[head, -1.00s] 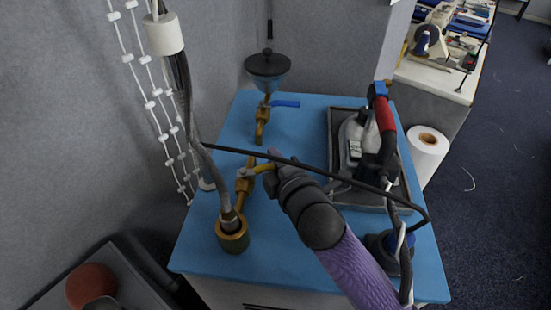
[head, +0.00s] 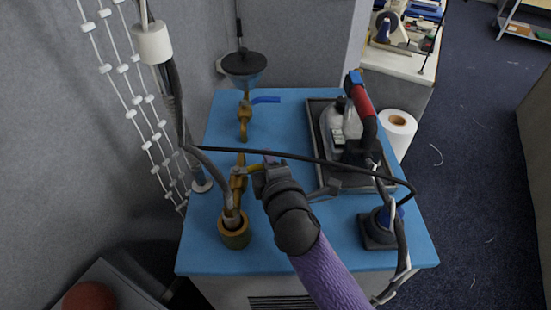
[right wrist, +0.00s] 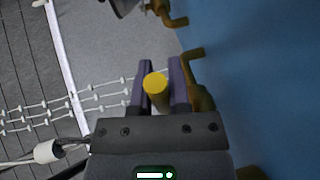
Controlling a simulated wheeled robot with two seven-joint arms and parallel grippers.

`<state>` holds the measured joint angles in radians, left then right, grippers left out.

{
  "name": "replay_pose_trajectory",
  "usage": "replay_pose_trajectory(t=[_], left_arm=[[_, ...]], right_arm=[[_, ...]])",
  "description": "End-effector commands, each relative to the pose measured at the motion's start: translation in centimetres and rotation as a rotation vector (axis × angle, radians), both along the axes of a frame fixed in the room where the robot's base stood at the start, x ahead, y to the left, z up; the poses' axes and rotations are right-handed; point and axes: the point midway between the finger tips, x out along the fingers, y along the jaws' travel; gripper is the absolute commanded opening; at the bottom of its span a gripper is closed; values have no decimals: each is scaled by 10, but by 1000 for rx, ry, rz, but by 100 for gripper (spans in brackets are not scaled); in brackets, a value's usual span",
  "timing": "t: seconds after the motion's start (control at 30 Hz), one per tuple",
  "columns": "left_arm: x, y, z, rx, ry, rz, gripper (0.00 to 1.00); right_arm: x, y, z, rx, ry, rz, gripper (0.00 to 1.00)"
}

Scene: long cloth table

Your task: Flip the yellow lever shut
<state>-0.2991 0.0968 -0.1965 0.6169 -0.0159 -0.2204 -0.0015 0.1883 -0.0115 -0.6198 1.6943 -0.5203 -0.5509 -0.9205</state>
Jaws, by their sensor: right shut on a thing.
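The yellow lever (head: 252,167) sits on a brass valve and pipe fitting (head: 238,183) that stands at the left part of the blue tabletop. My right gripper (head: 266,164) reaches in from the front right and is shut on the lever. In the right wrist view the round yellow end of the lever (right wrist: 155,82) shows between the two purple-grey fingers (right wrist: 161,85). The fingers partly hide the lever in the head view. My left gripper is not in view.
A funnel-topped brass valve with a blue handle (head: 266,99) stands behind. A brass cup (head: 235,236) with a hose stands in front. An iron (head: 362,105) rests in a dark tray (head: 315,125) on the right, with a cable arching over my arm. A grey wall borders the left.

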Motion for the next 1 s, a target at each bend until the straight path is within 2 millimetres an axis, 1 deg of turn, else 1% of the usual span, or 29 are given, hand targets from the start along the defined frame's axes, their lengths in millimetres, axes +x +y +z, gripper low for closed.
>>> replay_pose_trajectory(t=[0.13, 0.17, 0.2, 0.27, 0.3, 0.57, 0.67, 0.77, 0.8, 1.0], left_arm=[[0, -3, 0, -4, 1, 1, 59], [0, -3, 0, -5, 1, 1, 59], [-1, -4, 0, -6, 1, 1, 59], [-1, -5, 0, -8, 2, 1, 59], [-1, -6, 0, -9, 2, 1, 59], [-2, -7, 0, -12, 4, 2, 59], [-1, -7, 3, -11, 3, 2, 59], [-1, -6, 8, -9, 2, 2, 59], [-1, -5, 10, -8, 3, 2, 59], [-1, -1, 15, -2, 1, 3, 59]], right_arm=[[0, -1, -3, -4, 6, -3, 0], [0, -1, -3, -4, 6, -3, 28], [0, -1, -2, -4, 6, -2, 36], [0, -1, -2, -3, 5, -2, 49], [0, -1, -2, -3, 4, -3, 57], [0, -1, -1, -1, 3, -2, 57], [-8, -4, 1, -2, 3, -2, 57], [-27, -10, 6, -3, 3, -2, 57], [-36, -13, 8, -1, 4, -1, 57], [-76, -27, 15, -2, 6, -1, 57]])
